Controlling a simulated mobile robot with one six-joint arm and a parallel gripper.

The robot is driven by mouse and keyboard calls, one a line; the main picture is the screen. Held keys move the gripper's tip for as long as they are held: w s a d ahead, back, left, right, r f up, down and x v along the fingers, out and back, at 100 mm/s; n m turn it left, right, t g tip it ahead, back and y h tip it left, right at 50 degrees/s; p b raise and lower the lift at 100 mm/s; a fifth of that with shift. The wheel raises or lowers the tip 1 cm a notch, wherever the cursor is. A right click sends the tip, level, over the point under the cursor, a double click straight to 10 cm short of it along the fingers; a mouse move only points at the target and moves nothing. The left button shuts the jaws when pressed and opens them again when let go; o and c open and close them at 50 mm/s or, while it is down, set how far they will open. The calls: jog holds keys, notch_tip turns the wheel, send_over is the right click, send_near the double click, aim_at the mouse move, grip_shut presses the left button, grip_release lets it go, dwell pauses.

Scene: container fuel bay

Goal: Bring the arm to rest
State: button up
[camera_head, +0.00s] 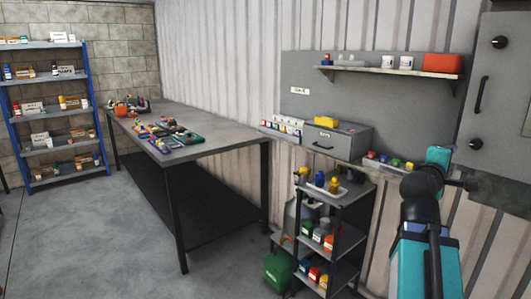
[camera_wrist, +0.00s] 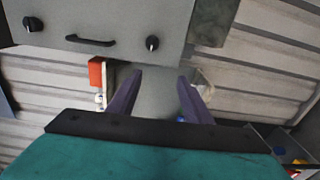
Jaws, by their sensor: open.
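My arm rises at the right of the head view, with its teal links in front of the corrugated wall. The head view does not show my fingertips clearly. In the wrist view my gripper (camera_wrist: 158,92) has its two purple fingers apart, with nothing between them. Beyond the fingers is a grey panel surface. The grey cabinet (camera_wrist: 125,22) with a dark handle and two knobs is ahead of the fingers. The same cabinet (camera_head: 502,90) stands at the right edge of the head view, close to the arm's end.
A wall shelf (camera_head: 395,71) holds white mugs and an orange box (camera_head: 443,63). Below are a grey drawer box (camera_head: 335,140) and a dark rack (camera_head: 345,195) with small containers. A workbench (camera_head: 215,138) and a blue shelf unit (camera_head: 85,105) stand left. The floor at left is clear.

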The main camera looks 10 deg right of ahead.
jog(key=w+a+f+n+y, duration=0.1)
jog(key=w+a+f+y, duration=0.15)
jog(key=f, duration=0.65)
jog(key=w+a+f+n+y, duration=0.1)
jog(key=w+a+f, duration=0.3)
jog(key=f, duration=0.4)
jog(key=w+a+f+n+y, duration=0.1)
jog(key=w+a+f, duration=0.25)
jog(key=f, duration=0.55)
jog(key=s+a+f+g+y, duration=0.1)
jog(key=a+f, duration=0.3)
jog(key=f, duration=0.5)
jog(key=s+a+f+g+y, duration=0.1)
jog(key=a+f+g+y, duration=0.15)
jog(key=f, duration=0.65)
jog(key=s+a+f+g, duration=0.1)
jog(key=s+a+f, duration=0.1)
jog(key=a+f, duration=0.5)
jog(key=s+a+f+m+g+y+p, duration=0.15)
jog(key=s+a+f, duration=0.35)
jog(key=s+f, duration=0.55)
jog(key=s+a+f+m+g+y, duration=0.1)
jog(key=s+a+f+g+y, duration=0.2)
jog(key=s+f, duration=0.75)
jog(key=s+a+f+m+g+y, duration=0.2)
jog(key=s+a+f+m+g, duration=0.4)
jog(key=s, duration=0.9)
jog(key=shift+a+f+m, duration=0.85)
jog(key=shift+a+f, duration=1.05)
jog(key=shift+a, duration=0.3)
